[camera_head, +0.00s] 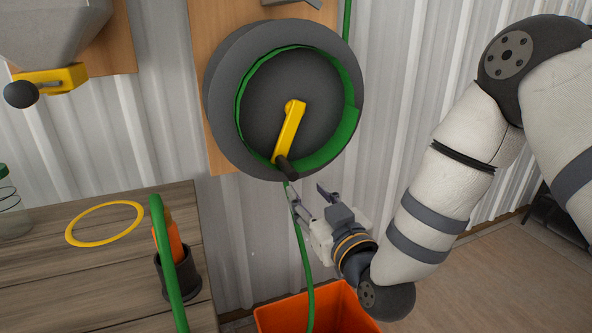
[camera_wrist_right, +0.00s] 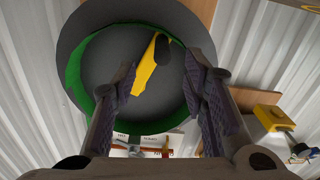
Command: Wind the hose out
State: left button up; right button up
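The hose reel is a dark grey drum (camera_head: 220,90) on the wall with green hose (camera_head: 343,130) wound inside its rim. A yellow crank (camera_head: 290,130) crosses its face, its dark handle (camera_head: 287,168) pointing down. A green hose length (camera_head: 306,265) hangs from the reel to an orange bin. My right gripper (camera_head: 308,190) is open and empty, just below and right of the handle. In the right wrist view, its open fingers (camera_wrist_right: 162,82) face the reel, and the crank (camera_wrist_right: 148,68) with its dark handle (camera_wrist_right: 163,48) appears between and beyond them. My left gripper is not visible.
The orange bin (camera_head: 275,318) stands below the reel. A wooden table (camera_head: 60,285) at left holds a yellow ring (camera_head: 72,238), a dark cup (camera_head: 185,283) and a glass jar (camera_head: 12,215). A grey hopper with a yellow valve (camera_head: 65,78) hangs upper left.

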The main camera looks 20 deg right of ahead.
aim_at(287, 168)
jog(key=shift+n, duration=0.5)
jog(key=w, duration=0.7)
jog(key=w+b, duration=0.1)
jog(key=w, duration=0.3)
jog(key=shift+w+a+r, duration=0.2)
jog(key=shift+a+r, duration=0.15)
jog(key=shift+a, duration=0.05)
grip_shut()
